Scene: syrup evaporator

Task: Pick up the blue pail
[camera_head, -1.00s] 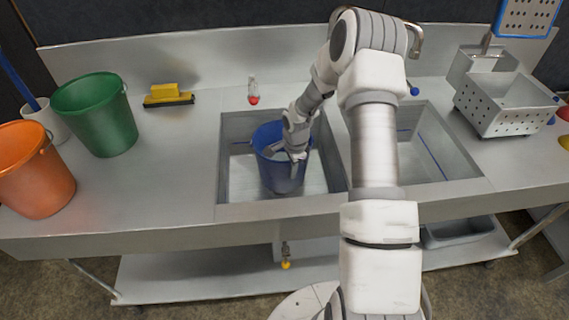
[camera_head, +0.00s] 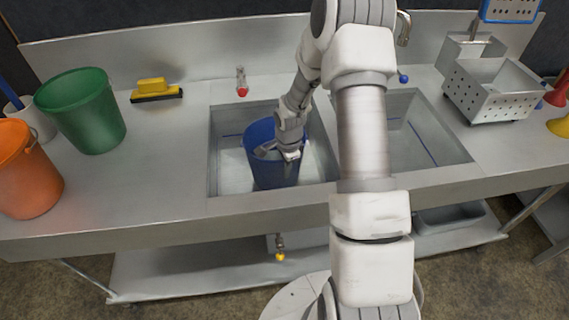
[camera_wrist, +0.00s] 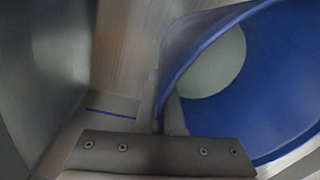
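The blue pail (camera_head: 272,172) stands upright in the left sink basin (camera_head: 228,180). Its rim and inside also show in the wrist view (camera_wrist: 255,95), filling the right half. The fingertips are partly hidden by the pail and the gripper body.
A green pail (camera_head: 85,110) and an orange pail (camera_head: 26,175) stand on the counter at left, beside a yellow brush (camera_head: 154,88). A perforated metal box (camera_head: 492,92) stands at right. The right basin (camera_head: 425,135) is partly behind my arm.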

